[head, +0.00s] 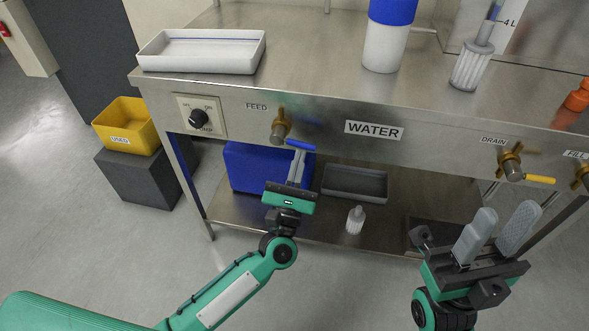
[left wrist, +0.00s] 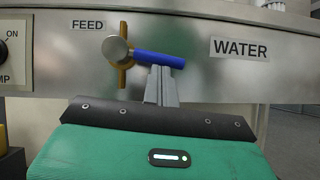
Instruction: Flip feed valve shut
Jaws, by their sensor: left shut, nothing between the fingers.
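The feed valve (head: 280,127) is a brass fitting on the steel front panel, under the FEED label. Its blue handle (head: 301,144) points right and slightly down; it also shows in the left wrist view (left wrist: 160,59), almost horizontal. My left gripper (head: 298,155) is shut and empty, its fingertips just below the handle's outer half. In the left wrist view the fingertips (left wrist: 162,72) overlap the handle's lower edge; I cannot tell whether they touch it. My right gripper (head: 508,212) is open and empty at the lower right, away from the feed valve.
The pump knob (head: 198,119) is left of the valve and the WATER label (head: 374,130) right of it. The drain valve (head: 512,164) has a yellow handle, above my right gripper. A blue box (head: 243,165) and a grey tray (head: 355,184) sit on the lower shelf.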

